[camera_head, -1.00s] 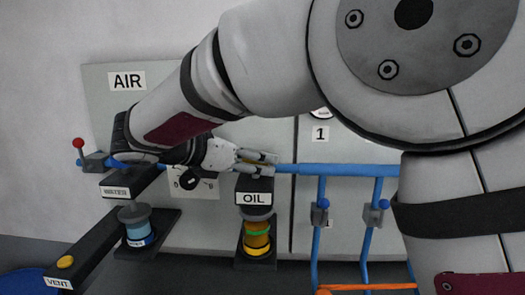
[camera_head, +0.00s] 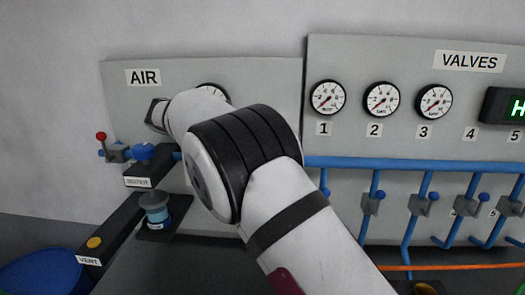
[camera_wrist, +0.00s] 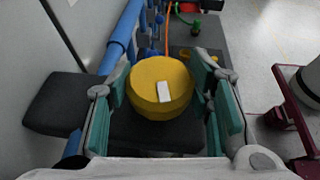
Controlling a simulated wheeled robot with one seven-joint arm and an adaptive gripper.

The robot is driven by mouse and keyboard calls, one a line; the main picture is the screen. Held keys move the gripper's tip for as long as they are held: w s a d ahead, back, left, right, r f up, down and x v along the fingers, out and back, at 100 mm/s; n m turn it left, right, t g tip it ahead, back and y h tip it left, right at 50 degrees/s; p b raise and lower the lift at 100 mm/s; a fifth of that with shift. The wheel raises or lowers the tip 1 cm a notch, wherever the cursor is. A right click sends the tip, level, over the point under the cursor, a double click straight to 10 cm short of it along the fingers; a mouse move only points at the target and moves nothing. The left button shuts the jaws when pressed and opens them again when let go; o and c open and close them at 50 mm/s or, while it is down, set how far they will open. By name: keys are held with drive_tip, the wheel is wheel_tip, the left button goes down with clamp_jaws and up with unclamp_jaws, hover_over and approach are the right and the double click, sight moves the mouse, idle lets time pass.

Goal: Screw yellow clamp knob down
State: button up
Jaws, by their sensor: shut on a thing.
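In the wrist view the yellow clamp knob (camera_wrist: 147,78), a round cap with a small white mark on top, sits over a dark block (camera_wrist: 60,103). My gripper (camera_wrist: 160,86) has its teal-padded fingers on both sides of the knob and is shut on it. Whether a gap lies between knob and block is hidden from this angle. In the head view my arm covers the gripper, the knob and the OIL clamp.
A blue pipe (camera_head: 420,164) with several valve handles runs right of my arm, under gauges (camera_head: 381,99). At left stand the WATER block (camera_head: 150,170) with its blue knob (camera_head: 143,152), the yellow vent button (camera_head: 94,242) and a blue bin (camera_head: 45,272).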

drive_tip(key=shift+g, duration=0.3)
drive_tip(key=o, duration=1.2)
drive_tip(key=shift+d, duration=0.1)
drive_tip(key=shift+t+b, duration=0.35)
drive_tip(key=shift+t, duration=0.15)
